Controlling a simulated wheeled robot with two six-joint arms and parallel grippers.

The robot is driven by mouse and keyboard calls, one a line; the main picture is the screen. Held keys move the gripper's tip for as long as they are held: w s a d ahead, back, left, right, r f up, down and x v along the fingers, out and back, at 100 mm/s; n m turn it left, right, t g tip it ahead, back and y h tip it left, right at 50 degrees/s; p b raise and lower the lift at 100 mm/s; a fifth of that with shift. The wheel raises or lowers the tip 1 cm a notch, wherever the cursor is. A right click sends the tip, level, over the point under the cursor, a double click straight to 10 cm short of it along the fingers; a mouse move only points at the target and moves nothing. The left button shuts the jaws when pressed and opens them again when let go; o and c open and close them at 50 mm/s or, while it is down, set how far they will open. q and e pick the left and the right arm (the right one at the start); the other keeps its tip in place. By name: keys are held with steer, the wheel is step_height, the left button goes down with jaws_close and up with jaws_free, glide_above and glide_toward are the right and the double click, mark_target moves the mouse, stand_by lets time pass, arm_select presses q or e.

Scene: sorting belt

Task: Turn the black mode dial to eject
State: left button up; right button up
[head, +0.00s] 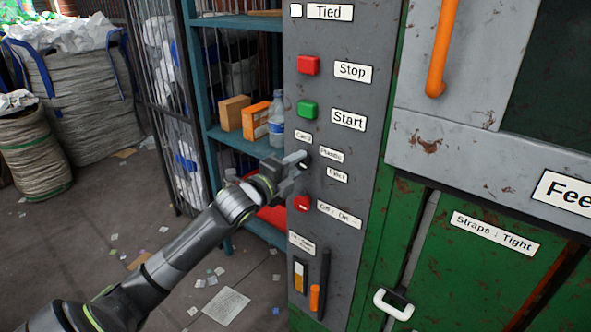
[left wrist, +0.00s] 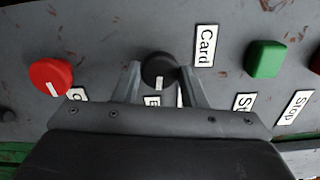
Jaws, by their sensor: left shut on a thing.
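The black mode dial (left wrist: 159,68) sits on the grey control panel (head: 345,30), between the two fingertips of my left gripper (left wrist: 160,78). The gripper is shut on the dial, one finger on each side. A white mark on the dial points down in the left wrist view, close to a partly hidden label starting with E. In the head view my left gripper (head: 299,160) mostly covers the dial. The Card label (head: 303,136), Plastic label (head: 331,156) and Eject label (head: 337,175) stand around it. My right gripper is out of view.
A green button (head: 307,109) and red Stop button (head: 308,65) are above the dial. A red knob (head: 301,203) is just below it, close to my gripper. A shelf with boxes (head: 255,121) and a bottle (head: 276,118) stands left of the panel.

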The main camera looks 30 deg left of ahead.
arm_select(q)
steer(key=shift+f, duration=0.1)
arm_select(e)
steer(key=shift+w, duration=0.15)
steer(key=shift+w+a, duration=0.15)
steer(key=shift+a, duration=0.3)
arm_select(q)
steer(key=o, duration=1)
steer(key=shift+s+m, duration=0.3)
steer(key=shift+s, duration=0.25)
steer(key=s+a+p, duration=0.1)
steer(key=s+p, duration=0.3)
steer(key=s, duration=1.2)
steer(key=shift+s+a+p, duration=0.15)
steer(key=shift+p, duration=0.15)
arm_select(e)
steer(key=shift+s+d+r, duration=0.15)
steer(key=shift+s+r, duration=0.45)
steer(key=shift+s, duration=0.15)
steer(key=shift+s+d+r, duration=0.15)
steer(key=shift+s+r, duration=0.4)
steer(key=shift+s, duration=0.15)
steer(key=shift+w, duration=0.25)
